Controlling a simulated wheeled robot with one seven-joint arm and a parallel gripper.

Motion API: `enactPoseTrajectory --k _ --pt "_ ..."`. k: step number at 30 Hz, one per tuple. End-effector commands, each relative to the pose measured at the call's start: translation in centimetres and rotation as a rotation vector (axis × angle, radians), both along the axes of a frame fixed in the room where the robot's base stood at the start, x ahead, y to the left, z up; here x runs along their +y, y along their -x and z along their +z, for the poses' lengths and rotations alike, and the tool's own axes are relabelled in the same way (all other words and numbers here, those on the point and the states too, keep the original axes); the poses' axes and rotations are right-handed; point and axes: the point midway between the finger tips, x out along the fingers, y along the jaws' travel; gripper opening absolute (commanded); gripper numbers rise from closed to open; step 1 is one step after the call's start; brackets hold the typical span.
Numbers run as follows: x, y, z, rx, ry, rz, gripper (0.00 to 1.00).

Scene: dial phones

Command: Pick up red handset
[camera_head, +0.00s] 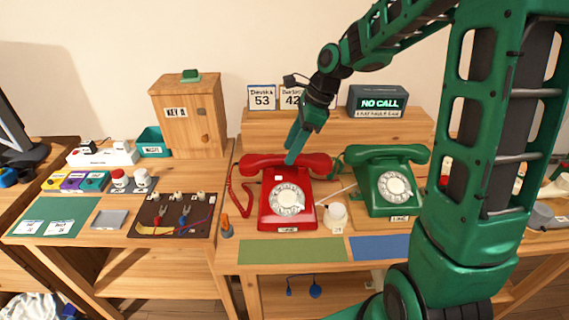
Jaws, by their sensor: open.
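The red handset (258,159) lies across the top of the red dial phone (270,206), which stands on the wooden table. Its coiled red cord hangs on the left side. My gripper (291,158) reaches down from above onto the middle of the handset. Its teal fingers cover part of the handset. The picture is too small to show whether they touch it or straddle it. The handset appears to rest on its cradle.
A green dial phone (381,184) stands to the right. A small white pot (335,217) sits between the phones. A green mat (292,251) and a blue mat (380,247) lie in front. A wooden cabinet (186,115) stands behind on the left. My arm hides part of the right side.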

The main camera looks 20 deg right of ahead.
Motion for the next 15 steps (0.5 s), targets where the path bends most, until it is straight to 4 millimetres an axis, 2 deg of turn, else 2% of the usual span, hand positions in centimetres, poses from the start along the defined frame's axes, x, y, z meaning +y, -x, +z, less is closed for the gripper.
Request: enactPoseTrajectory --k 6,15 --pt "1.3 -0.3 -2.8 0.002 -0.001 0.0 0.47" --pt "1.6 -0.4 -3.6 0.0 0.0 0.0 0.47"
